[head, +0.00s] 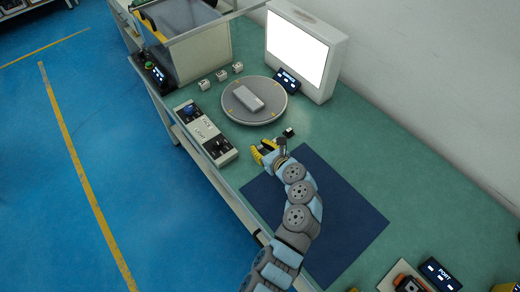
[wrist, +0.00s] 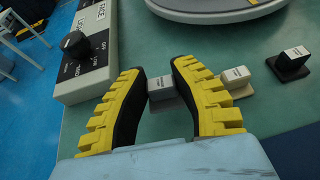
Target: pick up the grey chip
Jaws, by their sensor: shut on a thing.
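The grey chip (wrist: 162,92) is a small block with a white label on top, seen in the wrist view between my fingertips. My gripper (wrist: 160,78) has yellow and black fingers and is shut on the grey chip, low over the green bench. In the head view my gripper (head: 264,152) is near the bench's front side, and I cannot make out the grey chip there. Whether the chip touches the bench is hard to tell.
A cream chip (wrist: 236,80) sits close right of my fingers, and a black chip (wrist: 290,65) farther right. A round turntable (head: 240,113) carrying a grey block (head: 250,96) lies beyond. A switch panel (head: 205,132) is to the left, a dark blue mat (head: 345,215) to the right.

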